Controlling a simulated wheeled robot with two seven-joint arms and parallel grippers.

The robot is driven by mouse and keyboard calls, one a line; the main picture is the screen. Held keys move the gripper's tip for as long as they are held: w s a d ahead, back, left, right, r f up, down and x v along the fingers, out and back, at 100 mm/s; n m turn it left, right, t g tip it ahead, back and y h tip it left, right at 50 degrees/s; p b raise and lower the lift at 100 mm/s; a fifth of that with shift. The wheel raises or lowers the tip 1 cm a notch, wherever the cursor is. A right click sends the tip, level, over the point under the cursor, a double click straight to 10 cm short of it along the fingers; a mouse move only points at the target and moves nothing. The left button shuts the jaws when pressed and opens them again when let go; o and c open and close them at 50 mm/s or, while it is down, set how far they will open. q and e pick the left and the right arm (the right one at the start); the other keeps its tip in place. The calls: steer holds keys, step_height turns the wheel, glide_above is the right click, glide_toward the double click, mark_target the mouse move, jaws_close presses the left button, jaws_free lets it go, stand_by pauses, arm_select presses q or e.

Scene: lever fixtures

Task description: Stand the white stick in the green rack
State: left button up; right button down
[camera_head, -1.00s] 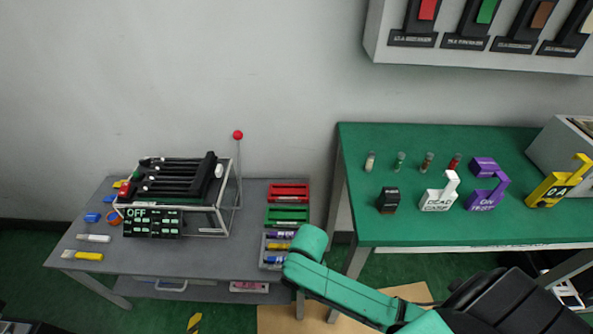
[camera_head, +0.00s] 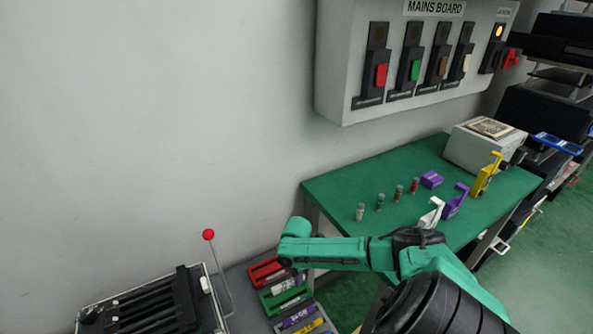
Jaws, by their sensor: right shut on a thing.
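The green rack (camera_head: 267,302) lies on the grey table at the bottom centre, just in front of the red rack (camera_head: 258,273). A whitish stick with dark markings (camera_head: 284,285) shows at the back of the green rack, tilted in the picture. My right gripper (camera_head: 298,273) is below the end of my teal arm, at the right end of this stick. It is shut on the stick, though my arm hides most of the fingers. I cannot tell whether the stick touches the rack. My left gripper is not in view.
A grey holder with purple and yellow sticks (camera_head: 299,317) lies in front of the green rack. A black lever unit (camera_head: 150,305) with a red-knobbed rod (camera_head: 208,235) stands left. The green table (camera_head: 340,187) behind carries several vials and lever pieces.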

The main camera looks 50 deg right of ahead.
steer(key=shift+w+a, duration=0.1)
steer(key=shift+r, duration=0.1)
steer(key=shift+p, duration=0.5)
step_height(320, 180, down, 6)
steer(key=b, duration=0.4)
steer(key=shift+b, duration=0.3)
arm_select(q)
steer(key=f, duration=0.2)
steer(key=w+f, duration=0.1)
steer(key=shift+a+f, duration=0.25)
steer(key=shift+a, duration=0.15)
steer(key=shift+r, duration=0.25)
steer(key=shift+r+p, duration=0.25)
steer(key=shift+p, duration=0.25)
